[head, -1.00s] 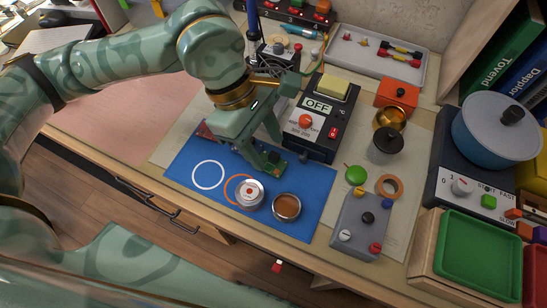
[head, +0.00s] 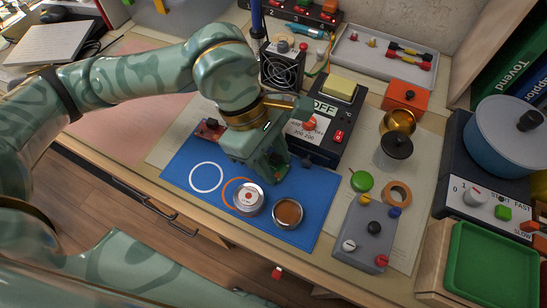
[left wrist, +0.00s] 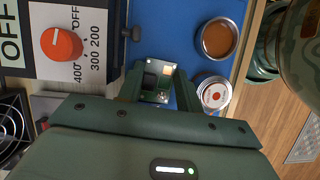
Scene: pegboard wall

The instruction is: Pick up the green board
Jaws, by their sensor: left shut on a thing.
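The green board (left wrist: 156,84) is a small circuit board with a black chip and a pale square part. In the left wrist view it sits between the two fingers of my left gripper (left wrist: 153,88), which is shut on it. I cannot tell whether the board touches the mat. My right gripper is not in view.
A silver tin (head: 249,198) and a brown-filled tin (head: 288,213) stand just in front of the gripper. A black box marked OFF (head: 325,128) stands close behind it to the right. A small fan (head: 282,68) is farther back.

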